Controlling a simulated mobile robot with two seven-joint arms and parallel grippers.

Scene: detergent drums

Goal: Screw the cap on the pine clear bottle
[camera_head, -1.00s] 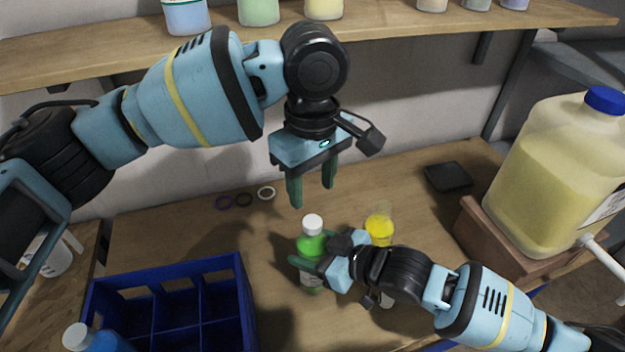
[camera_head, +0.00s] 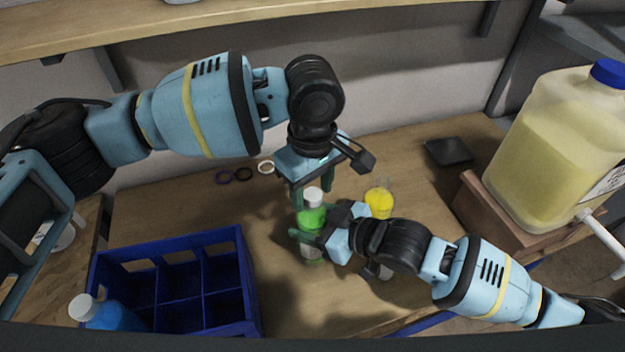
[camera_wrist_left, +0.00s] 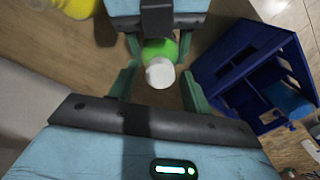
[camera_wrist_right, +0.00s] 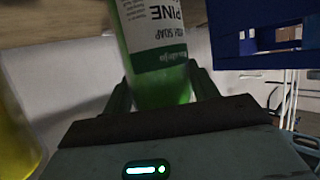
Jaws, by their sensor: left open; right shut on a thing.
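The pine clear bottle (camera_head: 312,216) holds green liquid and stands upright on the table, with a white cap (camera_head: 313,196) on its top. How tight the cap is cannot be told. My right gripper (camera_head: 306,240) is shut around the bottle's body; its label reading PINE shows in the right wrist view (camera_wrist_right: 155,30). My left gripper (camera_head: 311,192) points down, open, at the height of the cap. In the left wrist view the cap (camera_wrist_left: 160,73) lies between the two open fingers (camera_wrist_left: 157,85), apart from both.
A blue crate (camera_head: 248,285) with a blue bottle (camera_head: 95,312) stands at front left. A yellow-filled container (camera_head: 379,201) stands right of the pine bottle, behind my right arm. A large drum (camera_head: 550,150) is at right. Rings (camera_head: 265,168) and a black pad (camera_head: 448,151) lie farther back.

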